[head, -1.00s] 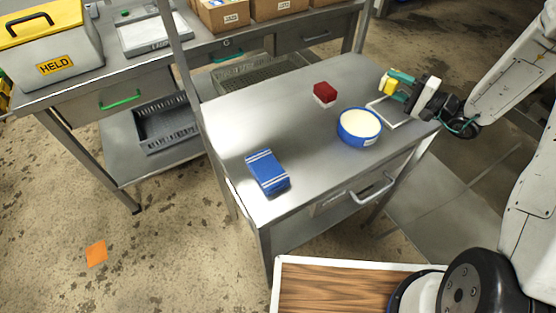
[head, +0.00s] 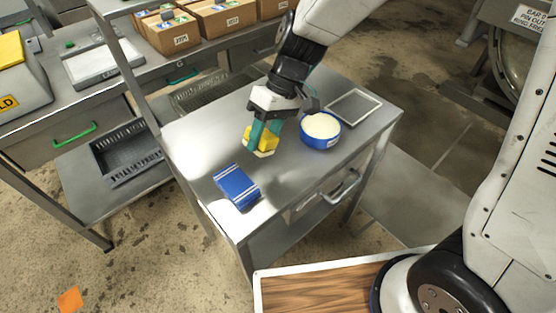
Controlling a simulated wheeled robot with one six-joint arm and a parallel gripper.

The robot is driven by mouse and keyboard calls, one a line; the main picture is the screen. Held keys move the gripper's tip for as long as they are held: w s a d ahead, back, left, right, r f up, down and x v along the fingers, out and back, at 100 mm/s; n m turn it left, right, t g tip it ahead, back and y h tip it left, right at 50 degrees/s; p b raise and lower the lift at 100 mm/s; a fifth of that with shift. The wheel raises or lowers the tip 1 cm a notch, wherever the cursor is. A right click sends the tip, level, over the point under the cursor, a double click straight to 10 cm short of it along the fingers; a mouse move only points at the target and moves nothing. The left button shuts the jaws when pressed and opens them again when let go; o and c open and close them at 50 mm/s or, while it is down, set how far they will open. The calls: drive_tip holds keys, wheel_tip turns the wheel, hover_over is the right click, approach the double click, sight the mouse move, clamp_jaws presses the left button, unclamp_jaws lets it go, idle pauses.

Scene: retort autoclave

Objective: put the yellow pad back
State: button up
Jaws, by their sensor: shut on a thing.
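My gripper (head: 264,137) has green fingers and is shut on the yellow pad (head: 265,142). It holds the pad over the steel table (head: 205,128), between the blue box and the bowl. A pale edge shows under the pad; I cannot tell whether the pad touches the table. A flat white-rimmed grey frame (head: 355,106) lies at the right of the tabletop, with nothing on it.
A blue bowl of pale contents (head: 321,130) stands right of my gripper. A blue box with white stripes (head: 237,187) lies to the left front. Cardboard boxes (head: 222,18) stand on the bench behind. The front middle of the tabletop is clear.

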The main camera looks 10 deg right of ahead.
sight(279, 162)
drive_tip(key=w+d+m+t+h, duration=0.1)
drive_tip(key=w+d+t+h, duration=0.2)
drive_tip(key=d+h, duration=0.15)
drive_tip(key=f, duration=0.7)
drive_tip(key=a+f, duration=0.1)
drive_tip(key=f, duration=0.2)
drive_tip(key=shift+w+f, duration=0.2)
drive_tip(key=shift+w, duration=0.05)
drive_tip(key=o, duration=0.9)
drive_tip(key=shift+r, duration=0.15)
